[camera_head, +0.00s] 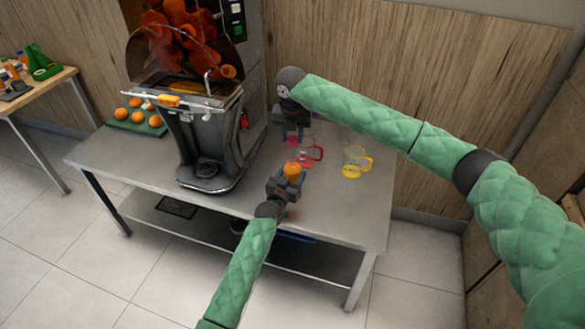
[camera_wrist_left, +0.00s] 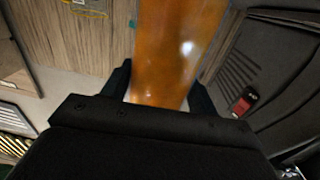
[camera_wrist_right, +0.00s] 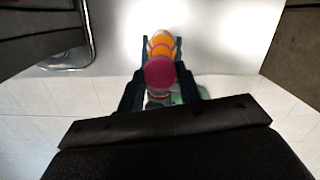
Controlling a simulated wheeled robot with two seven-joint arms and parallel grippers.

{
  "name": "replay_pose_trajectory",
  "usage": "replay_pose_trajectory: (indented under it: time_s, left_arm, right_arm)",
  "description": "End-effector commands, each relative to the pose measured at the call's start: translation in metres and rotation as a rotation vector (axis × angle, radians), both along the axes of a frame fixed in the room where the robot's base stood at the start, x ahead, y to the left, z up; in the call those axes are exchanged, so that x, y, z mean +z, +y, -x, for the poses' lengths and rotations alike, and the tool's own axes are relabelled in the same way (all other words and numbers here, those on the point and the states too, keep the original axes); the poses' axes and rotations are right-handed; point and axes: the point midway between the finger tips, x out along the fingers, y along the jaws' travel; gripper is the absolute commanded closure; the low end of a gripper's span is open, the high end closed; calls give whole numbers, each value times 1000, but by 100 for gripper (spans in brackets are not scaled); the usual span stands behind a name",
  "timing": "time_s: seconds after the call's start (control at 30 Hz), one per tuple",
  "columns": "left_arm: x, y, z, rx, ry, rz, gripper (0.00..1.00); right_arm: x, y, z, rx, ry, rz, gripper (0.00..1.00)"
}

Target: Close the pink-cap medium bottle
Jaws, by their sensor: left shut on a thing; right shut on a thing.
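My left gripper (camera_head: 287,184) is shut on a bottle filled with orange juice (camera_head: 292,170) above the front part of the table. The bottle's orange body fills the space between the fingers in the left wrist view (camera_wrist_left: 172,50). My right gripper (camera_head: 291,136) is shut on the pink cap (camera_wrist_right: 159,72), farther back over the table. In the right wrist view the orange bottle (camera_wrist_right: 162,44) shows just past the cap. In the head view the cap and bottle look apart. The bottle's mouth is not clearly visible.
A juicer machine (camera_head: 205,130) stands on the table left of both grippers. A red-handled jug (camera_head: 317,153) is close behind the bottle, and a yellow-handled jug (camera_head: 355,164) stands to the right. Oranges (camera_head: 138,117) lie on a green board at the back left. The table's front right is clear.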

Motion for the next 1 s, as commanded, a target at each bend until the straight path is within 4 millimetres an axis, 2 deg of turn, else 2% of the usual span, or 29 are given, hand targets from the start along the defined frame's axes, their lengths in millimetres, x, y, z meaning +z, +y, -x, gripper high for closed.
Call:
replay_pose_trajectory:
  time_s: [0.37, 1.0]
  left_arm:
    - [0, 0, 0, 0, 0, 0, 82]
    - [0, 0, 0, 0, 0, 0, 82]
  right_arm:
    - [-43, 0, 1, 0, -1, -1, 86]
    - [-48, 0, 1, 1, -1, 0, 86]
